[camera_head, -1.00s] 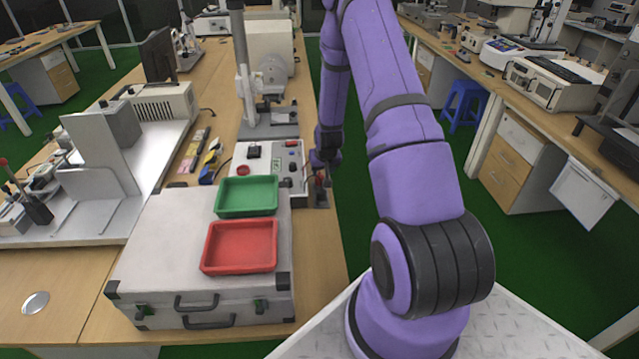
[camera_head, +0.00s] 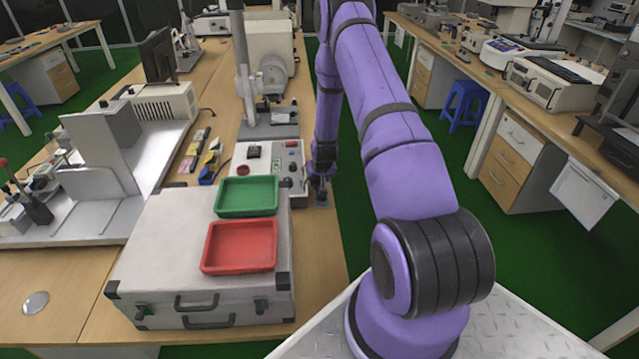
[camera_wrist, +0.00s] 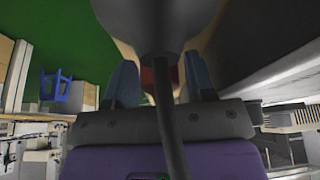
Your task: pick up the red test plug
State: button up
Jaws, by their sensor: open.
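My gripper (camera_head: 320,188) points down at the right edge of the wooden bench, beside the grey test box (camera_head: 270,160). In the wrist view my gripper (camera_wrist: 159,66) is open, with one bluish-grey finger on each side. A red piece, apparently the red test plug (camera_wrist: 147,79), shows between the fingers, with room visible at its sides. A dark rod and a grey rounded part in front hide much of it. In the head view the plug is hidden behind my gripper. A small dark base plate (camera_head: 321,204) shows just below the gripper.
A green tray (camera_head: 247,212) and a red tray (camera_head: 207,262) lie on a grey case (camera_head: 160,250) left of my arm. A grey stand (camera_head: 243,85) rises behind the test box. Green floor (camera_head: 375,185) is free right of the bench.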

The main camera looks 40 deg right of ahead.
jog(key=c, duration=0.7)
jog(key=shift+r, duration=0.1)
